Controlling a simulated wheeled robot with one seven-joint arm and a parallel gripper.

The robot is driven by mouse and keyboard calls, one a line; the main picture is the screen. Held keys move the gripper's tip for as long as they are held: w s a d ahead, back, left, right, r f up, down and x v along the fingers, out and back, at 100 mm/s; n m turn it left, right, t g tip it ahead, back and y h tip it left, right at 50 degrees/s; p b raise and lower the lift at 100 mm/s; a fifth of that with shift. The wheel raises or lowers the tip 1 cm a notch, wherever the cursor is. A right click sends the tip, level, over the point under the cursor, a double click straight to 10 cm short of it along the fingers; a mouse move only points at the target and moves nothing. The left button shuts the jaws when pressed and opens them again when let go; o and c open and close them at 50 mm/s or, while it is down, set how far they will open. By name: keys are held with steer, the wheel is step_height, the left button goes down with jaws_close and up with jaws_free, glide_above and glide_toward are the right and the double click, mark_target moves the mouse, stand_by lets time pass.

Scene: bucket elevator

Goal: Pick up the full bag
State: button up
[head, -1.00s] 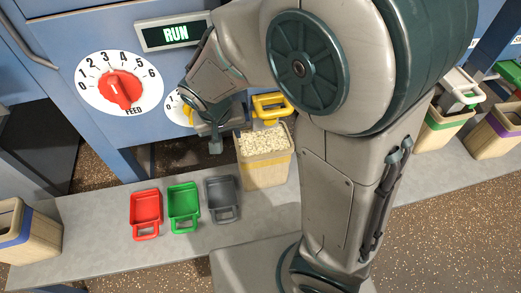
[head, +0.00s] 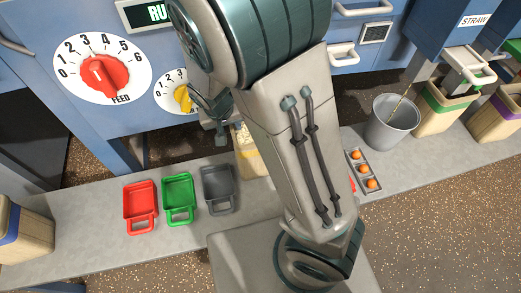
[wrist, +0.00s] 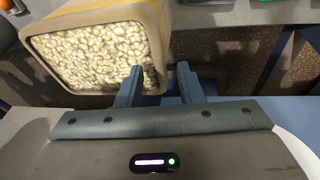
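The bag (head: 248,160) is tan with a yellow band and stands on the grey ledge, mostly hidden behind my arm in the head view. In the wrist view the bag (wrist: 100,52) fills the upper left, and its open top shows pale, popcorn-like pieces up near the rim. My gripper (wrist: 160,85) is open and empty. Its left finger overlaps the bag's right edge in the picture; I cannot tell whether they touch. The right finger is clear of the bag. In the head view my gripper (head: 220,132) is small and partly hidden, just left of the bag.
Red (head: 141,205), green (head: 179,198) and grey (head: 218,188) scoops lie left of the bag. A grey bucket (head: 392,122) and a tray with orange balls (head: 362,172) are on the right. The machine's red FEED knob (head: 104,76) and yellow knob (head: 185,98) are behind.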

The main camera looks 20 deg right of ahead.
steer(key=shift+b+x, duration=0.4)
steer(key=shift+x, duration=1.45)
steer(key=shift+f, duration=0.25)
jaws_close()
stand_by(0.4)
